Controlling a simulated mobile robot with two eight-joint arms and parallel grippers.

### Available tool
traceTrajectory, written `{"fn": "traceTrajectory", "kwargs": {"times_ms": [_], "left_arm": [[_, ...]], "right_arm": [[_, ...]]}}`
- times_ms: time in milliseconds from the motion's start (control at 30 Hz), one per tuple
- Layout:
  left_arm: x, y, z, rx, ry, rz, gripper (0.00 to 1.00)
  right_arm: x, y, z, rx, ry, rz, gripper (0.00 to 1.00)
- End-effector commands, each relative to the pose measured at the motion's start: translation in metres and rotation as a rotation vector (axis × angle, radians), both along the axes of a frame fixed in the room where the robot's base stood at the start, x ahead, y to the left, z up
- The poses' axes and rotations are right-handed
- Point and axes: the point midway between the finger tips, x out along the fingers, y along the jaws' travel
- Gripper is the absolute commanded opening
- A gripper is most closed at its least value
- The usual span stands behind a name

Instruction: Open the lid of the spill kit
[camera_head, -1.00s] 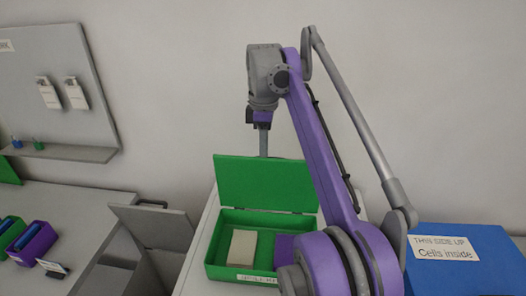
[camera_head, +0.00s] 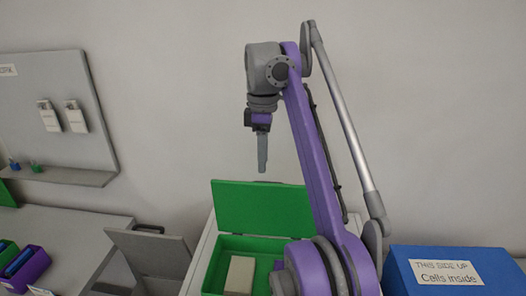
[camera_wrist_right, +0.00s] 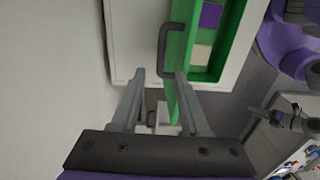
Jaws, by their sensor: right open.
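The green spill kit box (camera_head: 213,272) stands on a pale cabinet, and its lid (camera_head: 262,208) is open, standing up at the back and leaning slightly. The lid also shows nearly edge-on in the right wrist view (camera_wrist_right: 175,106), with a dark handle (camera_wrist_right: 163,50) on its outer side. My right gripper (camera_head: 262,168) points down just above the lid's top edge, apart from it. In the right wrist view its two fingers (camera_wrist_right: 159,80) are spread with nothing held. My left gripper is not in view.
A pale block (camera_head: 240,273) lies inside the box. A blue box (camera_head: 455,272) labelled "Cells inside" stands at the right. A grey open panel (camera_head: 150,255) and a bench with purple bins (camera_head: 30,272) are at the left.

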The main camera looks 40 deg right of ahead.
Motion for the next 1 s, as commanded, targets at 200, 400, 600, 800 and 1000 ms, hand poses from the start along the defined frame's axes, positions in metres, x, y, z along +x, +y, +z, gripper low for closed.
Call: {"fn": "traceTrajectory", "kwargs": {"times_ms": [200, 400, 600, 800, 1000], "left_arm": [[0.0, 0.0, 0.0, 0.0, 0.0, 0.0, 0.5], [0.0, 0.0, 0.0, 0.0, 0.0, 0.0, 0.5], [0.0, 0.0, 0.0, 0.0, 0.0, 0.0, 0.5], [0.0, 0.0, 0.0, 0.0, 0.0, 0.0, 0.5], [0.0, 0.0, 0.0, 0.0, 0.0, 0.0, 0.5]], "right_arm": [[0.0, -0.001, 0.016, 0.0, 0.0, 0.0, 0.45], [0.0, -0.001, 0.019, 0.0, 0.0, 0.0, 0.45], [0.0, -0.001, 0.019, 0.0, 0.0, 0.0, 0.45], [0.0, 0.0, 0.019, 0.0, 0.0, 0.0, 0.45], [0.0, 0.0, 0.019, 0.0, 0.0, 0.0, 0.45]]}}
